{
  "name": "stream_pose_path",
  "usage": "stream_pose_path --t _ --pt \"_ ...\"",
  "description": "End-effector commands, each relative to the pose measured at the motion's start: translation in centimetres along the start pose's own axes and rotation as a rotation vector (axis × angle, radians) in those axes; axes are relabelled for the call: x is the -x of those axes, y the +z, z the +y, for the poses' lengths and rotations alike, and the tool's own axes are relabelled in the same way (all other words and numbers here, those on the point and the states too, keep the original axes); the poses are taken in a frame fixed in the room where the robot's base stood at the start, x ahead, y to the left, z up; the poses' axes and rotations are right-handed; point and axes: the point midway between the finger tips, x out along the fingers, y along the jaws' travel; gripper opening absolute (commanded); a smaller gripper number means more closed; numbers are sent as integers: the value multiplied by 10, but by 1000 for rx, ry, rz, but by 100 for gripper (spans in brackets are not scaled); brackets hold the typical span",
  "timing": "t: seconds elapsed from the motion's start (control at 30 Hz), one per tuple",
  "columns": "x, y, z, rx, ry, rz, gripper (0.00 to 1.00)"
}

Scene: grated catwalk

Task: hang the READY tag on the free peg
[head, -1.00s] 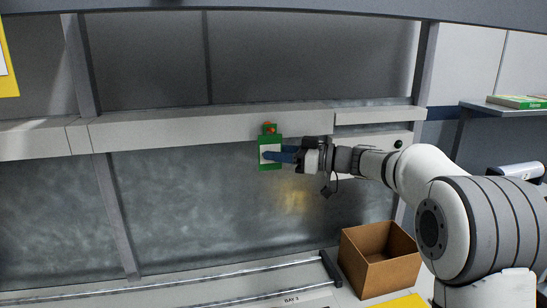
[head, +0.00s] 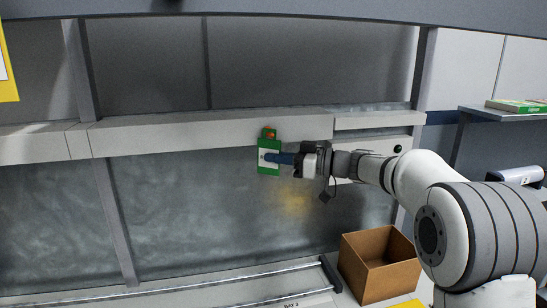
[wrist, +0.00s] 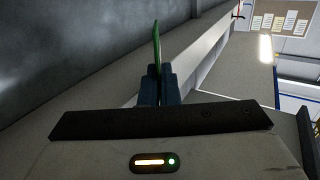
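The green tag (head: 269,170) with a white label hangs upright from my gripper (head: 272,158), in front of the pale rail in the head view. Its lettering is too small to read. The blue fingers are shut on the tag's face. In the wrist view the tag (wrist: 157,45) stands edge-on between the fingertips of my gripper (wrist: 158,75). An orange-red spot (head: 268,130), perhaps the peg, shows at the tag's top tab. I cannot tell whether it passes through the tag's hole.
A pale horizontal rail (head: 210,133) runs across the grey wall panels. An open cardboard box (head: 365,267) stands below my arm at the right. A shelf (head: 500,112) with a green-and-white book is at the far right. Metal bars (head: 200,294) lie along the bottom.

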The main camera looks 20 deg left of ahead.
Motion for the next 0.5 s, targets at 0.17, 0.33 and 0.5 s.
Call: stream_pose_path --t 0.17,0.33,0.5 --pt "0 0 0 1 0 0 0" --pt "0 -2 0 1 0 1 0" --pt "0 -5 0 2 0 0 0"
